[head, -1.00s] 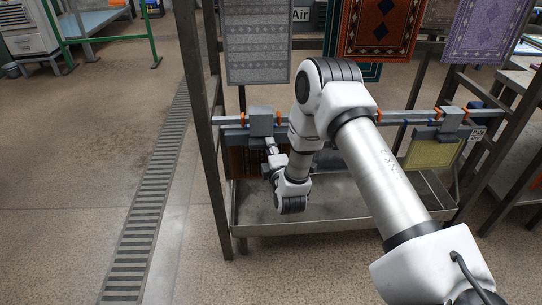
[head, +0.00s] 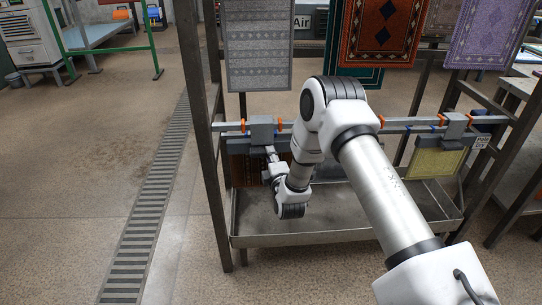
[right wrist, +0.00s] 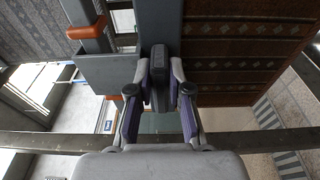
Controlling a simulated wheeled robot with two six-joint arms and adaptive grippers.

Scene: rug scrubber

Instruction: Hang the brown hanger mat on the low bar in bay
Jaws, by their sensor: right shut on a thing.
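The brown patterned mat (head: 238,171) hangs below its grey hanger at the left end of the low bar (head: 400,121). The hanger's grey hook block (head: 262,131) is at the bar, between orange clips; I cannot tell whether its weight rests there. My right gripper (head: 270,157) is at the hanger, just below the block. In the right wrist view, the gripper (right wrist: 160,105) is shut on the hanger's dark grip (right wrist: 159,66), with the brown mat (right wrist: 235,55) to the right. My left gripper is not in view.
A yellow mat (head: 437,163) hangs at the bar's right end. A grey mat (head: 258,45) and a red mat (head: 383,30) hang above. A metal tray (head: 300,239) lies below, between dark rack posts (head: 205,150).

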